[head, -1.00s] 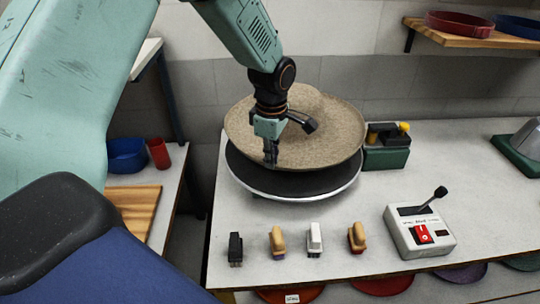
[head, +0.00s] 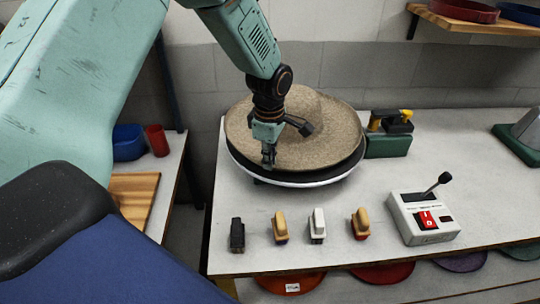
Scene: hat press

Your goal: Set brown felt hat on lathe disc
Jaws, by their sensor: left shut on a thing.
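The brown felt hat (head: 325,135) has a wide speckled brim and a low crown. It lies over the dark lathe disc (head: 318,180), whose black top and pale rim show below the hat's front and right edge. My left gripper (head: 268,163) points down at the hat's front left brim and is shut on it. The hat looks very close to the disc; whether it touches all round cannot be told. Part of the hat is hidden behind the gripper. My right gripper is not in view.
Several small brushes (head: 318,226) stand in a row at the table's front. A control box (head: 422,217) with a lever and red switch is at right. A green box (head: 387,145) stands right of the disc. A shelf (head: 470,25) hangs at upper right.

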